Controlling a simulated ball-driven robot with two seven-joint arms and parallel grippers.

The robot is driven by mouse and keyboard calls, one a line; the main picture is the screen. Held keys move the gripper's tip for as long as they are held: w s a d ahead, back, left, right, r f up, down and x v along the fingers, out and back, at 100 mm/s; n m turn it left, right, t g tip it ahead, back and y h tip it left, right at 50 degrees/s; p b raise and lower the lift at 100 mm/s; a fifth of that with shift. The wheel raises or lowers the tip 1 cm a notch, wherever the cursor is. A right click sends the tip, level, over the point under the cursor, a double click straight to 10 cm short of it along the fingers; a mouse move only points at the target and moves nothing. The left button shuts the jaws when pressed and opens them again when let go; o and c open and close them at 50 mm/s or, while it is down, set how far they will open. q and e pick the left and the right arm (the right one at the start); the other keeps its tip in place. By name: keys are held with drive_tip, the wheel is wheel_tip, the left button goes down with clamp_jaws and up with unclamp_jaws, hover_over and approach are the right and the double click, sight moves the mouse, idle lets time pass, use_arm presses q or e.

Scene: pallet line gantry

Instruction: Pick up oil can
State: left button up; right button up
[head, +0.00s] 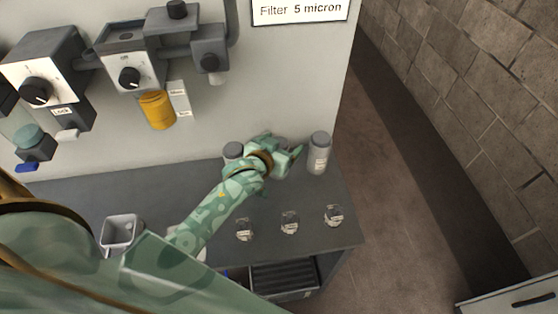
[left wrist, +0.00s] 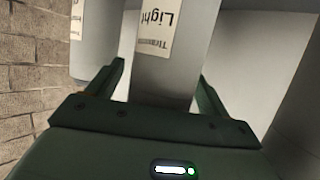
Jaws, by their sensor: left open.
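Grey cylindrical cans with white labels stand along the back of the dark bench in the head view. One can (head: 319,150) is to the right of my left gripper and one can (head: 233,152) is to its left. My left gripper (head: 284,148) is at a middle can, which it mostly hides. In the left wrist view this middle can (left wrist: 167,75) stands between the two open fingers (left wrist: 158,92), its label reading "Light" upside down. I cannot tell whether the fingers touch it. My right gripper is not in view.
Several small labelled pieces, such as one clear piece (head: 289,222), lie along the bench's front part. A grey open container (head: 122,232) stands at left. A wall panel with knobs and a yellow cup (head: 157,110) rises behind the bench (head: 335,185).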

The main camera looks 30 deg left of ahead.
use_arm(q)
drive_tip(key=c, duration=1.3)
drive_tip(key=shift+r, duration=0.1)
